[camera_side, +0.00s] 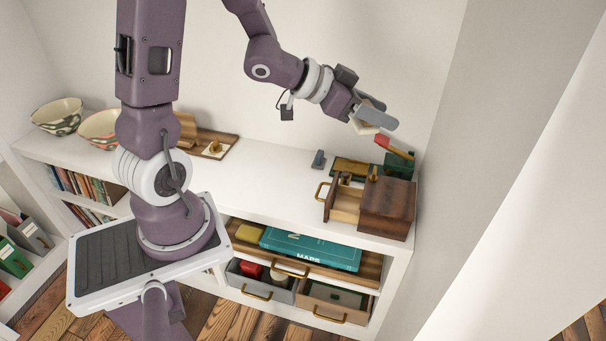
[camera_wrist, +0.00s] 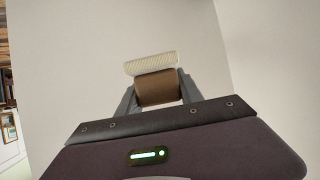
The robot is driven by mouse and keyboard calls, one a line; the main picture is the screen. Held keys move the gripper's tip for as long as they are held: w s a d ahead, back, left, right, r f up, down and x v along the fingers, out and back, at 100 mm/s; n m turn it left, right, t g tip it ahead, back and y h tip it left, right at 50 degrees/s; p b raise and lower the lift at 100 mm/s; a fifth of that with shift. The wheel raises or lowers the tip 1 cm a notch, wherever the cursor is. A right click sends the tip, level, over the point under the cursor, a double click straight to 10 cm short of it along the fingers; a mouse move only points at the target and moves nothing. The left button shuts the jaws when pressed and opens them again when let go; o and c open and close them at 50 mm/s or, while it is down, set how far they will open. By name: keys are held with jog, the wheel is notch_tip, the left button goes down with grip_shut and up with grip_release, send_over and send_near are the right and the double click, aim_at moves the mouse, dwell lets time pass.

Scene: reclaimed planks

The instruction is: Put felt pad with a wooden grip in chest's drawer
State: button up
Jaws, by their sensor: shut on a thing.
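In the side view my gripper (camera_side: 372,112) is raised above the right end of the shelf top, up and behind the chest. It is shut on the felt pad with a wooden grip. In the wrist view the brown wooden grip (camera_wrist: 157,90) sits between my fingers, and the cream felt pad (camera_wrist: 150,64) lies beyond it. In the side view the pale pad (camera_side: 363,127) is partly hidden by the fingers. The dark wooden chest (camera_side: 388,210) stands at the shelf's right end. Its drawer (camera_side: 346,207) is pulled out to the left, with a brass handle.
A green box (camera_side: 399,160) with a red-headed, wooden-handled tool (camera_side: 384,141) stands behind the chest. A small grey object (camera_side: 318,160) stands left of the drawer. Bowls (camera_side: 58,115) and a wooden board (camera_side: 229,142) are farther left. The shelf top between board and drawer is clear.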

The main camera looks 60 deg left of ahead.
jog(key=w+a+f+n+g+y, duration=0.15)
jog(key=a+f+n+y, duration=0.5)
jog(key=a, duration=0.65)
jog(key=w+a+f+n+g+y, duration=0.15)
jog(key=a+f+n+y, duration=0.45)
jog(key=a, duration=0.7)
jog(key=n+g+y, duration=0.4)
jog(key=n+g, duration=0.4)
jog(key=n, duration=0.1)
send_over(241, 165)
notch_tip(241, 165, down, 14)
jog(key=shift+g+h, duration=0.3)
jog(key=shift+h, duration=0.05)
notch_tip(241, 165, down, 10)
jog(key=shift+a+r, duration=0.1)
jog(key=shift+f, duration=0.35)
